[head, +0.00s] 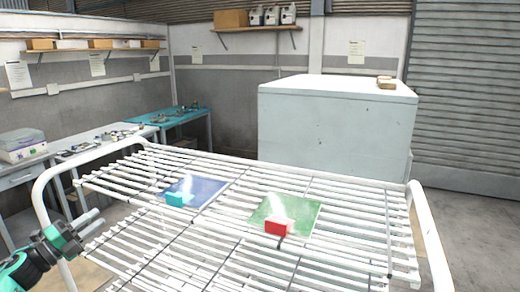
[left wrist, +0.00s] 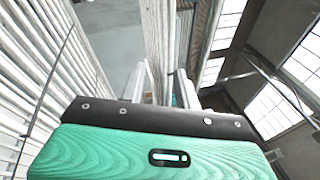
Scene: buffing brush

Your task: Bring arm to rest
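My left gripper (head: 97,221) is at the lower left of the head view, beside the left end of the white slatted rack (head: 150,262). Its two fingers are apart with nothing visible between them; they also show apart in the left wrist view (left wrist: 163,88). My right gripper is not in view. On the rack, a teal block (head: 175,200) sits on the front left part of a blue sheet (head: 203,189). A red block (head: 277,227) sits at the front of a green sheet (head: 300,212). Both blocks are apart from my left gripper.
The rack's curved white end rails (head: 45,185) rise at left and right. A large pale cabinet (head: 330,125) stands behind it. Workbenches with small items, including a teal-topped one (head: 178,114), line the left wall. The rack's right part is clear.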

